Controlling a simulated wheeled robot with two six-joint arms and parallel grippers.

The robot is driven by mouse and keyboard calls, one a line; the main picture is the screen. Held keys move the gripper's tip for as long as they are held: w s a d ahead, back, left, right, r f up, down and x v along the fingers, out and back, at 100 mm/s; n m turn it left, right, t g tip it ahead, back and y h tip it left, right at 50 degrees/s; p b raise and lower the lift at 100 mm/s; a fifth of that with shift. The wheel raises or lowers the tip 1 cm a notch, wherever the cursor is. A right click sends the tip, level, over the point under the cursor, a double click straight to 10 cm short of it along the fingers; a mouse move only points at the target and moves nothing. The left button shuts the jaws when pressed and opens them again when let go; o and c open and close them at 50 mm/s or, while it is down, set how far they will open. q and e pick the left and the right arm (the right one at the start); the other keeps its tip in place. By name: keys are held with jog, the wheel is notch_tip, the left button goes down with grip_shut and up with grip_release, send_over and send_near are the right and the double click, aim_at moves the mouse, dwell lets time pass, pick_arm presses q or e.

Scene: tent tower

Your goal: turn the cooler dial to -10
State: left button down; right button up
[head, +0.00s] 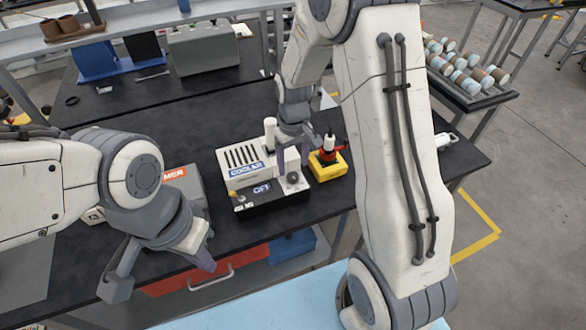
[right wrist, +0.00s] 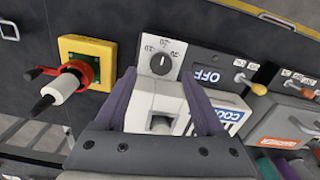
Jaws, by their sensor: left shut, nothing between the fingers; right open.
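The cooler is a white box (head: 247,163) with a vented top and a "COOLER" label, on the dark workbench. Its black front panel shows "OFF" and carries a round dark dial (head: 293,178), also seen in the right wrist view (right wrist: 161,64). The dial has a pale pointer mark and small markings too blurred to read surely. My right gripper (head: 291,152) is open above the cooler's dial side; its purple fingers (right wrist: 158,98) are apart and the dial lies beyond their tips, untouched. My left gripper (head: 160,272) is shut and empty, near the bench's front edge.
A yellow box with a red-and-black switch handle (head: 328,165) stands right beside the cooler. A yellow-knobbed lever (right wrist: 258,88) is on the cooler panel's other end. A grey box with a red label (head: 182,185) stands left.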

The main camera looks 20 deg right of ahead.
aim_at(293, 175)
jog(key=shift+f, duration=2.05)
grip_shut()
jog(key=shift+n, duration=0.3)
jog(key=n, duration=1.1)
jog(key=shift+r, duration=0.1)
jog(key=shift+n, duration=0.3)
